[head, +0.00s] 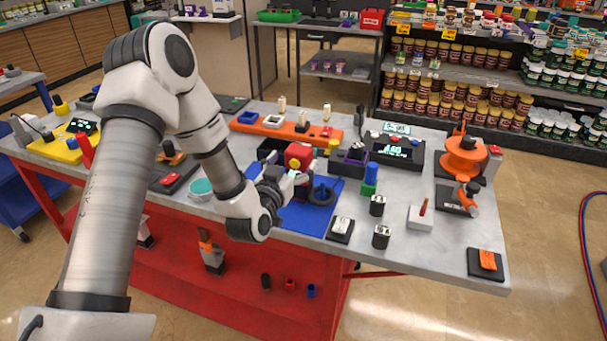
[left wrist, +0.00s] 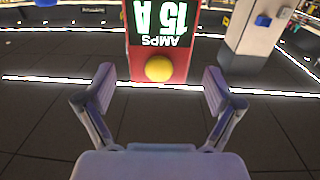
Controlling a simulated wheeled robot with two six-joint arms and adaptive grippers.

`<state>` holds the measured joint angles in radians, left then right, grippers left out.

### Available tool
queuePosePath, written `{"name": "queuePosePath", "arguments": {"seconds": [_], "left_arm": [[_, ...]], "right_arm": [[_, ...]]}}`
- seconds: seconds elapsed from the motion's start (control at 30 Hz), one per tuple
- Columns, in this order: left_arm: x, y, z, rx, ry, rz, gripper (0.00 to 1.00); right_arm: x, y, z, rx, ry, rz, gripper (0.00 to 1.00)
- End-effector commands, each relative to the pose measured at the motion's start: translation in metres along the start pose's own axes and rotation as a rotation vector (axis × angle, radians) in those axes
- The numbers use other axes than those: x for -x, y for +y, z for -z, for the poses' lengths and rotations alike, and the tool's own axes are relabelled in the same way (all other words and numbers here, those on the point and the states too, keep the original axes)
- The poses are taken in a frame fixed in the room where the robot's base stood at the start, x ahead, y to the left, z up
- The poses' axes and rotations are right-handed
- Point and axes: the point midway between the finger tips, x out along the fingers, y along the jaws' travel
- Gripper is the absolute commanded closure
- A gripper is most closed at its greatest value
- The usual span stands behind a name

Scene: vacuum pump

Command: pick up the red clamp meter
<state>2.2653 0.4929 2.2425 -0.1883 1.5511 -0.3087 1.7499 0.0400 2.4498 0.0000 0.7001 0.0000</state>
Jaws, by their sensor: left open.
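The red clamp meter (head: 299,154) stands near the middle of the table, with a round yellow dial on its front. In the left wrist view the clamp meter (left wrist: 158,50) is upside down at top centre, and its screen reads "15 A AMPS". My left gripper (head: 297,180) is just in front of it in the head view. In the left wrist view the left gripper (left wrist: 159,88) is open, its fingers spread to either side below the meter, with nothing between them. The meter's upper end is cut off there. My right gripper is not seen.
A blue mat (head: 306,219) lies below the gripper, with a dark round part (head: 322,194) to its right. Behind are an orange tray (head: 285,127) and a black device with a lit screen (head: 393,152).

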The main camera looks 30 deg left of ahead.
Motion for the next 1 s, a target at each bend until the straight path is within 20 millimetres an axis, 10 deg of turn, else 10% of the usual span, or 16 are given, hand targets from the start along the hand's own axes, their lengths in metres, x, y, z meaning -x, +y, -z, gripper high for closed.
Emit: {"name": "queuePosePath", "arguments": {"seconds": [0.4, 0.67, 1.0], "left_arm": [[-0.036, 0.002, -0.002, 0.000, -0.002, -0.001, 0.08], [-0.036, 0.002, -0.002, 0.000, -0.002, -0.001, 0.97], [-0.036, 0.001, 0.003, 0.000, 0.000, 0.000, 1.00]], "right_arm": [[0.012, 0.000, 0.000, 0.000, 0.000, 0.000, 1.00], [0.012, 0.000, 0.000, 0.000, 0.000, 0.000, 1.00], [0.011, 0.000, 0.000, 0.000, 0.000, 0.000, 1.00]]}}
